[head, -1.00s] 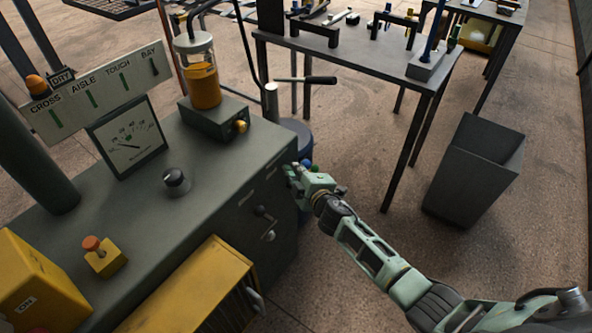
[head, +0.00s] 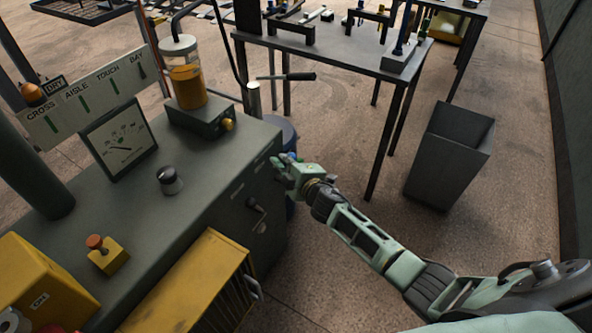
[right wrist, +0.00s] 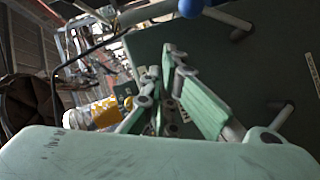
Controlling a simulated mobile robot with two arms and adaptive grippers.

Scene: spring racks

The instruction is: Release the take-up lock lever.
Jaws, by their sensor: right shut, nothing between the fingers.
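My right gripper (head: 280,168) is shut and empty at the right front corner of the grey-green cabinet (head: 215,170). In the right wrist view its fingers (right wrist: 165,70) come together in front of the cabinet's dark panel (right wrist: 260,60). A grey lever with a blue ball knob (right wrist: 190,8) shows at the top of that view, beyond the fingertips and apart from them. A small crank-like lever (head: 256,208) sits on the cabinet front in the head view. No label shows which lever is the take-up lock. My left gripper is out of view.
A yellow slatted box (head: 205,280) juts out below the cabinet front. A black-handled bar (head: 290,77) sticks out behind the cabinet. A workbench (head: 340,45) and a grey bin (head: 450,155) stand to the right. The floor between is clear.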

